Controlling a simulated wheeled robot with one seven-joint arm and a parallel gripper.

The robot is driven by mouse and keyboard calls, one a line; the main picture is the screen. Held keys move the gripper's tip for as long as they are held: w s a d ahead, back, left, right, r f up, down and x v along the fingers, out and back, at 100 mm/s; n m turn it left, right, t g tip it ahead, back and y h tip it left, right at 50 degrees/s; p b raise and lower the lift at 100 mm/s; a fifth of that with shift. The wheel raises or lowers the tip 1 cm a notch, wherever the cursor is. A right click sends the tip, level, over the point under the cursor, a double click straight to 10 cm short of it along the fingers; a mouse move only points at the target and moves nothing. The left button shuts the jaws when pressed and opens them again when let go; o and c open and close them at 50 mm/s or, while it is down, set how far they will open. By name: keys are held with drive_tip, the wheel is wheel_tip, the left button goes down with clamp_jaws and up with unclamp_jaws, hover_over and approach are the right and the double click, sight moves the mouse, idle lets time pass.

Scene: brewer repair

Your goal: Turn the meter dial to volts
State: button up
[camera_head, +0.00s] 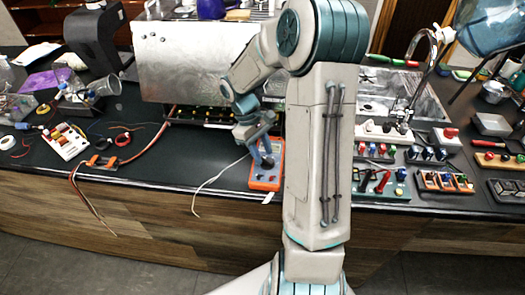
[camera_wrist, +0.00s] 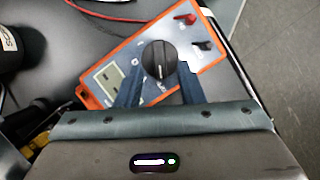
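The meter (camera_head: 265,178) is an orange-framed box with a pale blue face, lying on the dark counter below the steel machine. It also shows in the wrist view (camera_wrist: 122,61), with a small display at its left and a red and a black plug or jack at its upper right. Its round black dial (camera_wrist: 159,59) has a light pointer line, close to upright in the wrist view. My gripper (camera_wrist: 159,84) is over the meter, its two blue fingers apart on either side of the dial's lower part. I cannot tell whether they touch it. Dial markings are too small to read.
A steel machine (camera_head: 180,62) stands right behind the meter. A white cable (camera_head: 215,178) lies to the left of it, and the counter's front edge is close. Small switch and component boards (camera_head: 445,182) crowd the counter at right. A red cable (camera_wrist: 110,16) lies beside the meter.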

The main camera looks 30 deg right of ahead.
drive_tip(key=shift+s+f, duration=0.15)
drive_tip(key=shift+f, duration=0.25)
drive_tip(key=shift+c, duration=0.3)
clamp_jaws()
drive_tip(key=shift+d, duration=0.1)
drive_tip(key=m, duration=0.1)
drive_tip(key=m+y, duration=0.1)
drive_tip(key=m, duration=0.2)
drive_tip(key=shift+d+y+b, duration=0.3)
drive_tip(key=shift+y+b, duration=0.1)
drive_tip(key=shift+d+m+y+b, duration=0.2)
drive_tip(key=shift+m+y, duration=0.2)
drive_tip(key=shift+m, duration=0.75)
drive_tip(key=shift+d+m+y+b, duration=0.15)
drive_tip(key=shift+m+y, duration=0.25)
drive_tip(key=shift+m, duration=0.75)
